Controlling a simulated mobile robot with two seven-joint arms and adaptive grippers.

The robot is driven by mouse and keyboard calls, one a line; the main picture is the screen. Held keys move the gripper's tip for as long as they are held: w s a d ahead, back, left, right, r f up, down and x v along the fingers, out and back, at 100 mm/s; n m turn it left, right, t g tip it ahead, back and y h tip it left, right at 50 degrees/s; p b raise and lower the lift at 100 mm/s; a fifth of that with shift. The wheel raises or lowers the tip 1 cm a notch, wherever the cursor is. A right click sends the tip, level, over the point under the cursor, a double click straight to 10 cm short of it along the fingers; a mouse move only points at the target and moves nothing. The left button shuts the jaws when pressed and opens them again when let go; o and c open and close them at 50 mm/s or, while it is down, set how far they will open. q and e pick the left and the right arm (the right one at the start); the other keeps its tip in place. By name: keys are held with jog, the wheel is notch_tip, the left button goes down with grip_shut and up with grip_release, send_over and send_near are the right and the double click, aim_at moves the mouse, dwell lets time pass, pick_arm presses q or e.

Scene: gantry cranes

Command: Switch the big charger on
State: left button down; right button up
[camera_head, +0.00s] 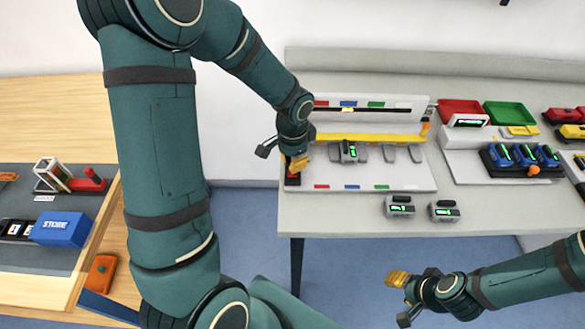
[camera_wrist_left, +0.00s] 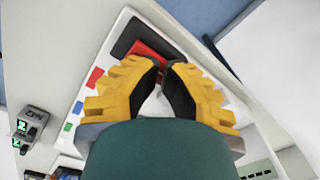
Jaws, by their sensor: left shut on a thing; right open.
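The big charger (camera_head: 405,182) is the long white station on the table, with coloured labels, a yellow bar (camera_head: 370,138) and a row of grey slots. One grey pack (camera_head: 349,151) with a green display stands in a slot. At its left end is a red switch (camera_head: 292,180) on a black base; the red part also shows in the left wrist view (camera_wrist_left: 148,52). My left gripper (camera_head: 300,163) is at this end, its yellow fingers (camera_wrist_left: 163,80) shut on the red switch, partly hiding it. My right gripper (camera_head: 398,296) is open and empty, in front of the table.
Two grey packs (camera_head: 400,207) (camera_head: 445,211) lie at the table's front. A smaller charger (camera_head: 500,172) with blue packs, and red (camera_head: 460,111) and green (camera_head: 505,113) trays, stand to the right. A wooden table (camera_head: 35,120) with a blue box (camera_head: 60,229) is at left.

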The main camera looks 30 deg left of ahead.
pick_arm(q)
jog(key=shift+r+p, duration=2.75)
jog(key=shift+r, duration=0.75)
